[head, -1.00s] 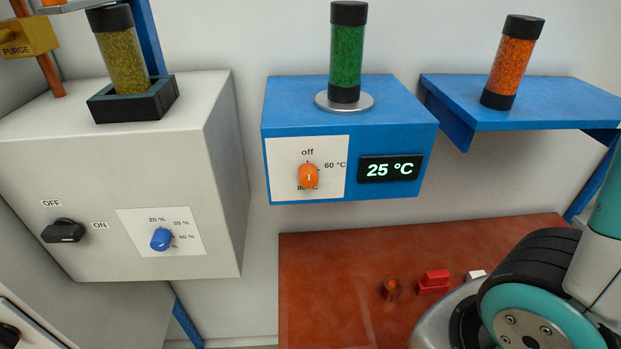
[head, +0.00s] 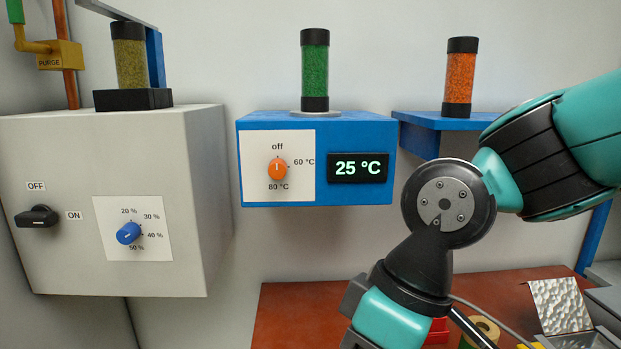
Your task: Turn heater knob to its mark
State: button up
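The heater is a blue box (head: 220,165) on the wall, with a white dial plate (head: 300,185) on its front. The orange heater knob (head: 278,169) sits on this plate. Its pale line looks upright, toward the "off" label at the top. The "60 °C" mark is at the knob's upper right and "80 °C" is below it. The display (head: 358,168) beside the plate reads 25 °C. My arm is to the right of and below the heater, clear of the knob. My gripper is out of the picture.
A grey box (head: 60,150) at left carries a black OFF/ON switch (head: 37,217) and a blue percent knob (head: 129,233). A green-filled cylinder (head: 314,70) stands on the heater. An orange-filled cylinder (head: 459,77) stands on a blue shelf (head: 420,141). The red-brown table (head: 290,315) is below.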

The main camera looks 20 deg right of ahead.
aim_at(278, 168)
jog(key=z, duration=1.85)
jog(key=k, duration=1.2)
jog(key=u, duration=1.75)
jog(key=i, duration=0.55)
jog(key=u, duration=0.05)
